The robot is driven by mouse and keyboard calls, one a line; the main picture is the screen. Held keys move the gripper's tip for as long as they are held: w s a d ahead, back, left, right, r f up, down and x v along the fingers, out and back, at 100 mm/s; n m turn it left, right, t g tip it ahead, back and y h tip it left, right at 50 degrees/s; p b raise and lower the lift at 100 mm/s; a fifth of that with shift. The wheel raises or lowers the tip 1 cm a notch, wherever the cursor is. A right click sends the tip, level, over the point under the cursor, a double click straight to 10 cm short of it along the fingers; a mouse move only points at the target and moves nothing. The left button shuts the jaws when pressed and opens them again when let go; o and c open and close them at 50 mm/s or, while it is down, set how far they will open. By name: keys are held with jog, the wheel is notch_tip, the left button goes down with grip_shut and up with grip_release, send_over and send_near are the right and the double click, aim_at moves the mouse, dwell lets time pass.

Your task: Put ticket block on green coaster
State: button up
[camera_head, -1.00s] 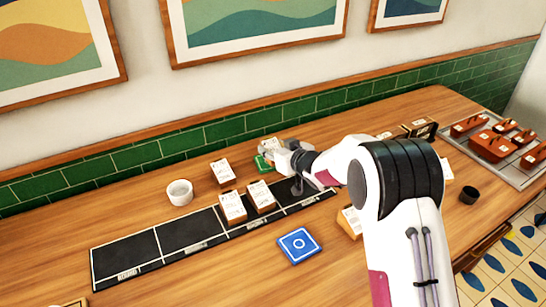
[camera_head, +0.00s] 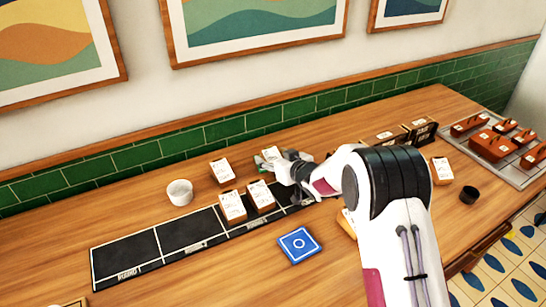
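Several ticket blocks, wooden with white paper tops, are on the counter. One ticket block (camera_head: 221,171) stands near the wall, and two more, a left one (camera_head: 232,206) and a right one (camera_head: 260,196), stand on the black mat. Another ticket block (camera_head: 271,153) is at my gripper (camera_head: 269,163), partly hidden by it. The green coaster is almost wholly hidden under or behind my gripper and that block; only a little green shows there. I cannot tell whether the fingers grip the block or whether it rests on the coaster.
A blue coaster (camera_head: 299,245) lies in front of the black mat (camera_head: 125,256). A white cup (camera_head: 180,192) stands left of the blocks. A dark cup (camera_head: 469,195), another block (camera_head: 441,171) and a tray with red boxes (camera_head: 492,147) are at right.

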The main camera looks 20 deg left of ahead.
jog(key=shift+r, duration=0.15)
jog(key=shift+v, duration=6)
jog(key=shift+d+r, duration=0.2)
jog(key=shift+d, duration=0.15)
jog(key=s+d+r+m+h, duration=0.25)
jog(key=d+r, duration=0.25)
jog(key=d, duration=0.3)
jog(key=s+d+r+m+h, duration=0.1)
jog(key=s+d+r+h, duration=0.25)
jog(key=d, duration=0.45)
jog(key=s+d+r+m+h, duration=0.2)
jog(key=s+d+r, duration=0.25)
jog(key=d, duration=0.35)
jog(key=s+d+m+g, duration=0.1)
jog(key=s+d, duration=0.3)
jog(key=s, duration=1)
jog(key=s+d+m+g+h, duration=0.1)
jog(key=s+d, duration=0.3)
jog(key=s, duration=1.1)
jog(key=shift+s+d+m+g, duration=0.25)
jog(key=shift+m+g, duration=0.5)
jog(key=shift+g, duration=0.15)
